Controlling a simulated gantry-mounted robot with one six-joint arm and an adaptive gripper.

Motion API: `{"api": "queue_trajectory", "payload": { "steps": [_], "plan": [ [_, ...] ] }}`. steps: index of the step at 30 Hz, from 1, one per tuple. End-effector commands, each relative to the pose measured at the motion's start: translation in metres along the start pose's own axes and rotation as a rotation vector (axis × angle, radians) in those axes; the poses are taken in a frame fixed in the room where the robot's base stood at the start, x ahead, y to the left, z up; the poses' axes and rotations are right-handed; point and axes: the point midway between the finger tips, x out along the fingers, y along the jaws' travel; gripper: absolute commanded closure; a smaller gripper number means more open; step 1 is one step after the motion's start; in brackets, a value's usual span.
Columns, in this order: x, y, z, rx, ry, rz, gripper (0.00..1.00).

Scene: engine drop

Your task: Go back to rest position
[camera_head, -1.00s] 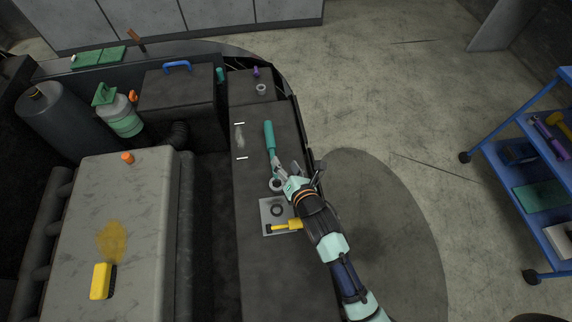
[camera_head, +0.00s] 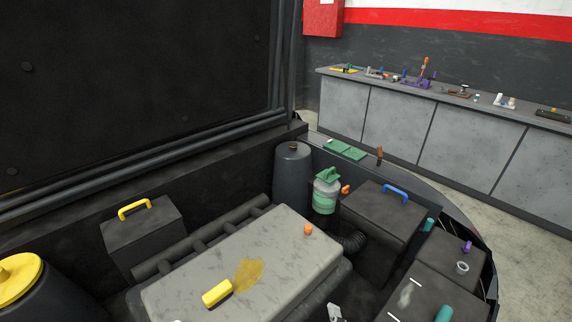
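Only a small pale grey metal piece (camera_head: 335,312) shows at the bottom edge of the head view, over the dark gap beside the engine block. It may be the tip of my gripper, but I cannot be sure. The rest of my arm is out of frame. I cannot tell whether the gripper is open or shut, or whether it holds anything. The teal handle (camera_head: 443,313) of a tool lies on the dark right-hand ledge, cut off by the bottom edge.
The engine block (camera_head: 295,262) carries a yellow brush (camera_head: 217,293) and an orange cap (camera_head: 308,229). Around it stand a grey cylinder (camera_head: 293,175), a green-topped bottle (camera_head: 326,192), a blue-handled box (camera_head: 385,215) and a yellow-handled box (camera_head: 143,235). A grey workbench (camera_head: 400,123) stands behind.

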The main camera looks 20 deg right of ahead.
Motion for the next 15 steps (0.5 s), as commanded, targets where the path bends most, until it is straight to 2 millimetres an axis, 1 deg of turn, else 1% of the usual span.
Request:
{"api": "queue_trajectory", "payload": {
  "steps": [1,2,3,5,6,8,9,10,11,12,14,15],
  "plan": [
    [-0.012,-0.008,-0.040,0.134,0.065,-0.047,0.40],
    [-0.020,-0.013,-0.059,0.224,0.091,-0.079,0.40],
    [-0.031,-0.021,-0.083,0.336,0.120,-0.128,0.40],
    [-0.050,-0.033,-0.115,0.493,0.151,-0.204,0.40],
    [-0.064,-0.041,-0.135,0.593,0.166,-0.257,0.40],
    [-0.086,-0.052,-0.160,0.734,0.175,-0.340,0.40],
    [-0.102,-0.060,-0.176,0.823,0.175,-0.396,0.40],
    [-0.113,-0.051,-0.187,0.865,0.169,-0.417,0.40],
    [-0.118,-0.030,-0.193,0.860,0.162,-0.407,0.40],
    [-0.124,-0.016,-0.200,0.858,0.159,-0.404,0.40],
    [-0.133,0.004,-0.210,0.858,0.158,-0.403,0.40],
    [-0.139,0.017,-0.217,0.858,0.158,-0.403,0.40]
  ]
}}
